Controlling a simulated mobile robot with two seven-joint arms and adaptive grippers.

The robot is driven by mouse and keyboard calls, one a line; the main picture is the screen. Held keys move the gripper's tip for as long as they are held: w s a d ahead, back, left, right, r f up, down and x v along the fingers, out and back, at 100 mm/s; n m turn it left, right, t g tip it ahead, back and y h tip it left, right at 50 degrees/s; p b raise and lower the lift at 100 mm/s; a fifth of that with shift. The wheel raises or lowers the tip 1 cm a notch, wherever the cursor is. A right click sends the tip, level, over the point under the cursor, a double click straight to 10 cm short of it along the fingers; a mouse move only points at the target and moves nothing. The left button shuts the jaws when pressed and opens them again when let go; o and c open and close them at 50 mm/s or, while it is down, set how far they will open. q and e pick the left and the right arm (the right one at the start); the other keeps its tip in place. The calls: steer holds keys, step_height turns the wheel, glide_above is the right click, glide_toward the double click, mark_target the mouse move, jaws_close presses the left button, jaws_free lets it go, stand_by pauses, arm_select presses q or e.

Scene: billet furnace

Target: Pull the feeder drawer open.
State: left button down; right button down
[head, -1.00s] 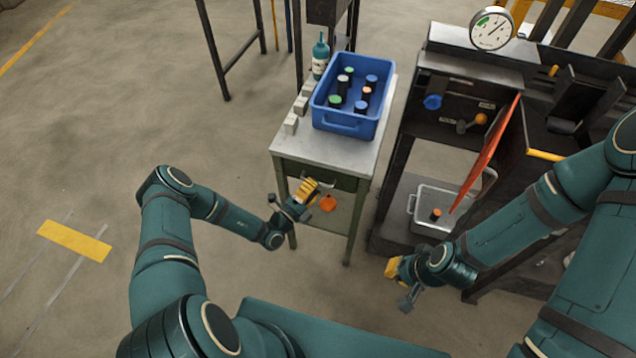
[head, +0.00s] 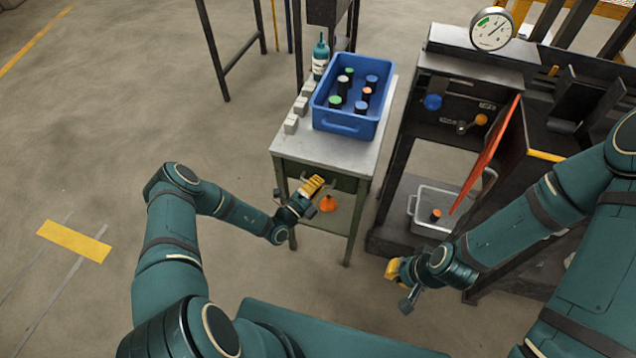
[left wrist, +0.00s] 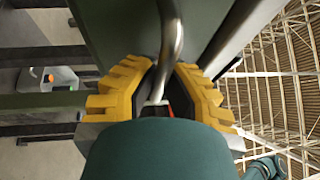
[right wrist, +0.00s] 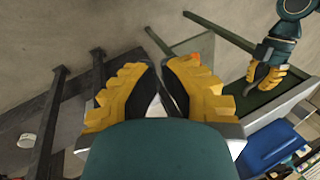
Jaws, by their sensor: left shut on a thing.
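The feeder drawer (head: 342,183) is the green front just under the top of the small table; the left wrist view shows a green face (left wrist: 120,30) close up. Its metal bar handle (left wrist: 171,35) runs between the yellow fingers of my left gripper (left wrist: 160,75). That gripper (head: 315,186) is shut on the handle in front of the table. In the head view the fingers hide part of the handle. My right gripper (head: 393,270) hangs low at the right, away from the drawer. Its fingers (right wrist: 159,66) are close together with nothing seen between them.
A blue bin (head: 345,122) with several capped bottles stands on the table (head: 318,146), beside small grey blocks (head: 291,123) and a teal bottle (head: 320,58). An orange object (head: 328,204) shows below the drawer. The furnace frame (head: 465,65) and a grey tray (head: 425,222) stand right.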

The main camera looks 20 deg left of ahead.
arm_select(q)
steer(key=s+p, duration=0.3)
steer(key=s, duration=2.4)
steer(key=shift+a, duration=0.4)
steer(key=c, duration=1)
jaws_free()
steer(key=v, duration=1.2)
steer(key=shift+s, duration=0.1)
